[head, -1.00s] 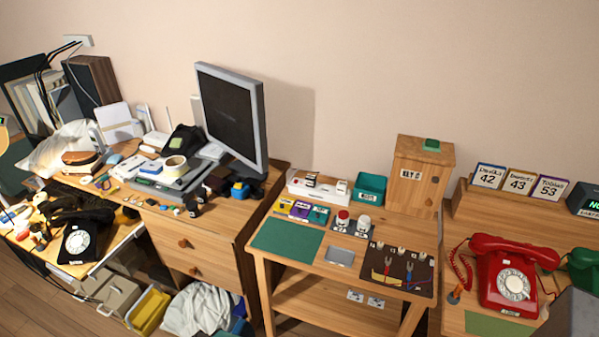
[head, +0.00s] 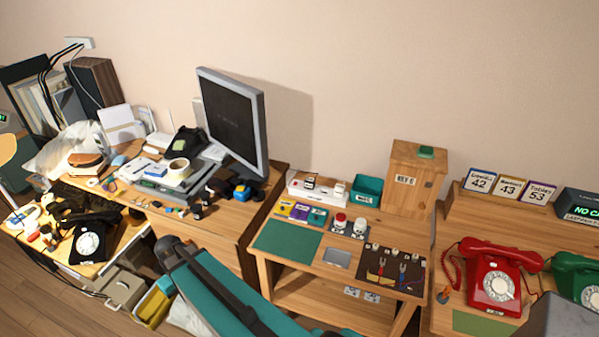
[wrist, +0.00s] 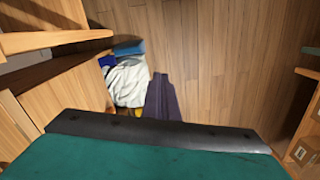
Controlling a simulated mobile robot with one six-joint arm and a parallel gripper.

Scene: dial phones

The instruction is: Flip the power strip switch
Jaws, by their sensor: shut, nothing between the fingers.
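A long white block (head: 325,196) that looks like the power strip lies at the back left of the middle wooden table in the head view. Small dark and white parts sit on top of it; which one is the switch, and its position, are too small to tell. My gripper (wrist: 160,78) shows in the wrist view as one dark tapered shape, shut and empty, over the wooden floor. It is low and well away from the white block, which the wrist view does not show. In the head view I see my teal arm, but cannot make out the fingertips.
A teal box (head: 368,188) and a wooden cabinet (head: 411,180) stand right of the block. A monitor (head: 232,120) and cluttered desk are left; a red phone (head: 494,277) is right.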

